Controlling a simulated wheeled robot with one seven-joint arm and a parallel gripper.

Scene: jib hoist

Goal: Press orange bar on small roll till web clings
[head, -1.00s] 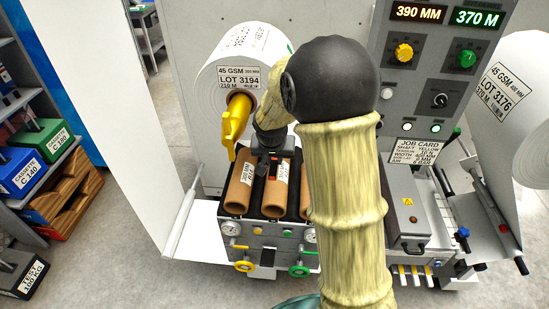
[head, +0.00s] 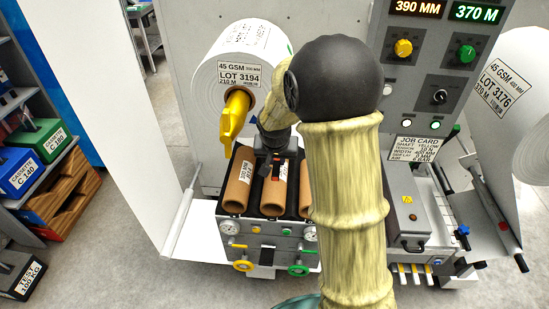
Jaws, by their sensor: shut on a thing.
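My gripper (head: 274,162) hangs at the upper end of the middle brown tube (head: 272,190) in the black rack. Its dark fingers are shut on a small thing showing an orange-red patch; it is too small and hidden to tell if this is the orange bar. I cannot tell whether it touches the tube. Another brown tube (head: 240,187) lies left of it; a third (head: 305,195) is partly behind my arm. No separate orange bar is clear. A large white roll labelled LOT 3194 (head: 222,50) stands above left, with a yellow handle (head: 235,112) at its core.
The rack's front (head: 265,240) carries gauges and yellow and green valve wheels. A control panel (head: 430,70) and grey box (head: 407,212) stand right, with another white roll (head: 525,95) beyond. A shelf (head: 45,200) of cassettes is left. Floor (head: 120,240) is clear front left.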

